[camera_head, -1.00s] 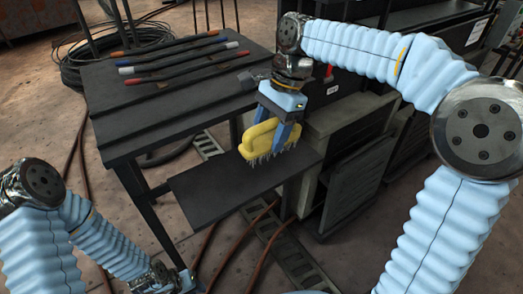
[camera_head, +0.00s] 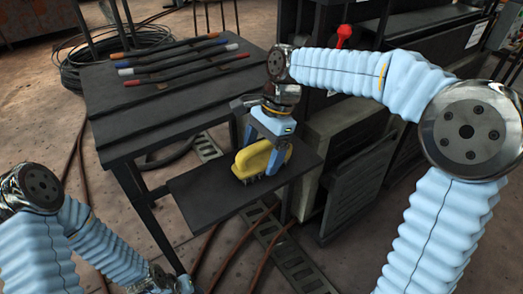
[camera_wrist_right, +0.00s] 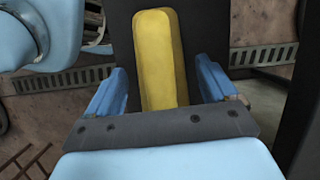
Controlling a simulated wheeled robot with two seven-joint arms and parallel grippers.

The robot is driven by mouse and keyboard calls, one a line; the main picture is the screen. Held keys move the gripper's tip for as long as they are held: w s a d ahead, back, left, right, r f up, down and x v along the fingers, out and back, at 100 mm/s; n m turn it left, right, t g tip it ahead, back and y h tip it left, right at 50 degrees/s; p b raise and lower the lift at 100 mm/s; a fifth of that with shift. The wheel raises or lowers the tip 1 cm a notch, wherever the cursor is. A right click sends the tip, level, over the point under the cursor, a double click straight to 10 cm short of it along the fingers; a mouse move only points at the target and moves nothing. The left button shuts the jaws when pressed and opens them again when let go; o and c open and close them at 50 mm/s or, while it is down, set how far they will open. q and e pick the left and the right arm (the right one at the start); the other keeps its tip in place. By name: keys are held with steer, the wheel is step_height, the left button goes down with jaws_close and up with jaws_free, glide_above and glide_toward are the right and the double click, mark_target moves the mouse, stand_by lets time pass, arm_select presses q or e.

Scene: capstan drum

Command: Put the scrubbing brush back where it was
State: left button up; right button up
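The yellow scrubbing brush (camera_head: 252,160) rests bristles down on the low dark shelf (camera_head: 205,199) beside the bench in the head view. My right gripper (camera_head: 264,158) is above and around the brush, one finger on each side. In the right wrist view the brush (camera_wrist_right: 160,62) stands between the two spread blue fingers (camera_wrist_right: 165,88), with a gap on both sides, so the gripper is open. My left gripper (camera_head: 180,284) only just shows at the bottom edge; its fingers cannot be made out.
The dark bench (camera_head: 170,103) stands behind the shelf and carries several rods with coloured ends (camera_head: 187,71). A grey cabinet (camera_head: 352,185) is close on the right. Cables (camera_head: 235,245) and a slotted metal strip (camera_head: 290,262) lie on the floor below.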

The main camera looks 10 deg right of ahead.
steer(key=p+v, duration=0.2)
steer(key=v, duration=0.9)
steer(key=shift+d+r, duration=0.2)
steer(key=shift+r, duration=0.35)
